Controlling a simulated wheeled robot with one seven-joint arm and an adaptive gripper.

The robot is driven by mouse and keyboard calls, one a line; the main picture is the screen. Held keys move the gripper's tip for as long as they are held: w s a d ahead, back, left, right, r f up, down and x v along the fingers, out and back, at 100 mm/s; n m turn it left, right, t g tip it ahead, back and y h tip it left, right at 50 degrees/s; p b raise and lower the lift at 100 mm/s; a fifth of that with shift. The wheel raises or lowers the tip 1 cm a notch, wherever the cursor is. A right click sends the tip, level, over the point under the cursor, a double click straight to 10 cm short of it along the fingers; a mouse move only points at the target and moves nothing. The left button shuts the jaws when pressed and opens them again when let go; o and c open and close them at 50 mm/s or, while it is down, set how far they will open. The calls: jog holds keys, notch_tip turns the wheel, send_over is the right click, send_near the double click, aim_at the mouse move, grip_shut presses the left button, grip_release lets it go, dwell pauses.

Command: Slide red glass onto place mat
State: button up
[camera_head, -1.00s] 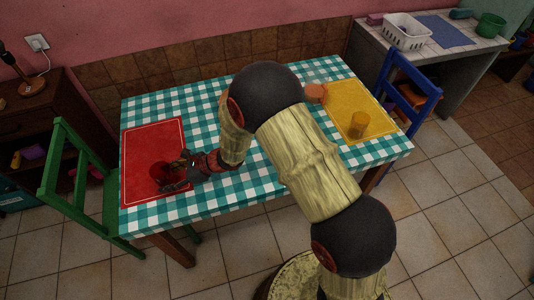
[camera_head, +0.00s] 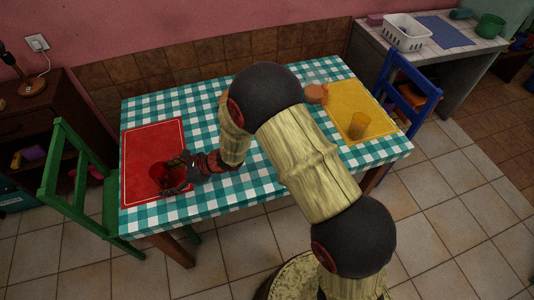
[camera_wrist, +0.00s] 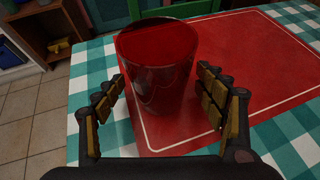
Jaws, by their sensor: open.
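The red glass (camera_wrist: 157,75) stands upright on the red place mat (camera_wrist: 260,75), near the mat's white-lined corner in the wrist view. In the head view the red glass (camera_head: 158,172) is on the front part of the red place mat (camera_head: 150,135), at the table's left end. My gripper (camera_wrist: 165,105) is open, with one finger on each side of the glass. A gap shows between the right finger and the glass; contact on the left is hard to tell. In the head view my gripper (camera_head: 172,174) is at the glass's right side and partly covers it.
A yellow mat (camera_head: 350,100) with a yellow glass (camera_head: 357,126) lies at the table's right end. An orange-brown object (camera_head: 317,94) is beside it. A green chair (camera_head: 75,175) stands at the left, a blue chair (camera_head: 405,95) at the right. The checkered cloth (camera_head: 205,100) between mats is mostly clear.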

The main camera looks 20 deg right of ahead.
jog(key=shift+d, duration=0.1)
jog(key=v, duration=1.1)
jog(key=shift+s+d+r, duration=0.15)
jog(key=shift+d, duration=0.2)
